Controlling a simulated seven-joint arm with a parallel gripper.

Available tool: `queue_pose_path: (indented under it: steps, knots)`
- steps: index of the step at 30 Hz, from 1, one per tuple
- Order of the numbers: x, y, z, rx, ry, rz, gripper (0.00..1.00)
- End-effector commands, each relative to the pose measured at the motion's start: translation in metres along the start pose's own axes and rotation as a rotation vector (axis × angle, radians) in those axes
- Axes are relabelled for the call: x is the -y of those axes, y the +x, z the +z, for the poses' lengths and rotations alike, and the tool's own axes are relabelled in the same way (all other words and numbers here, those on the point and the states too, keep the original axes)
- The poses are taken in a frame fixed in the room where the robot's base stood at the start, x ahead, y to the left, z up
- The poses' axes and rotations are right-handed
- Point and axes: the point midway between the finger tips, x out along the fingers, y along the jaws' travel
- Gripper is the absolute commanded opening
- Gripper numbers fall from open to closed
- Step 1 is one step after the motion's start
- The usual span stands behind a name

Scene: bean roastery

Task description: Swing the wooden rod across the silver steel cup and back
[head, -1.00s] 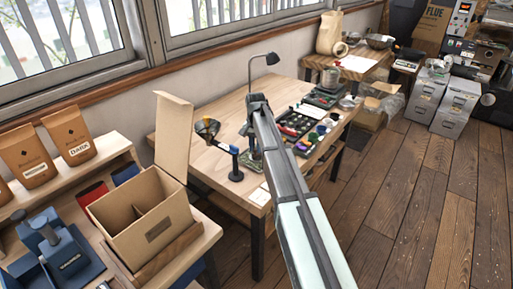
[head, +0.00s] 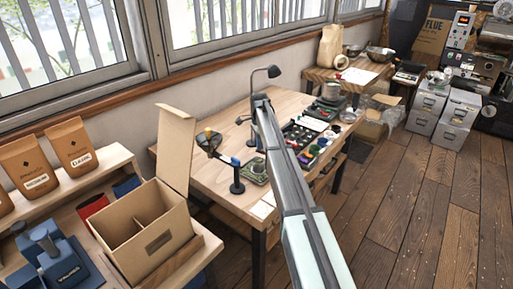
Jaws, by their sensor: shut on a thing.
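My arm (head: 290,180) reaches from the bottom edge up over the worktable and hides what is behind it. My gripper cannot be made out; it seems hidden behind the arm. I cannot make out the wooden rod either.
A desk lamp (head: 273,71) stands at the back. Trays with coloured items (head: 303,135) lie right of the arm. An open cardboard box (head: 147,238) is at the left.

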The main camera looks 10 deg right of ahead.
Motion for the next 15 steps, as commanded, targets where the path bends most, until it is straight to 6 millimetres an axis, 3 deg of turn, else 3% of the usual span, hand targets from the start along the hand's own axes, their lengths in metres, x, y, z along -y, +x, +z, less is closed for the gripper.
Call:
queue_pose_path:
  steps: [15]
  knots:
    - [0.018, 0.0, -0.025, 0.0, 0.219, -0.001, 0.0]
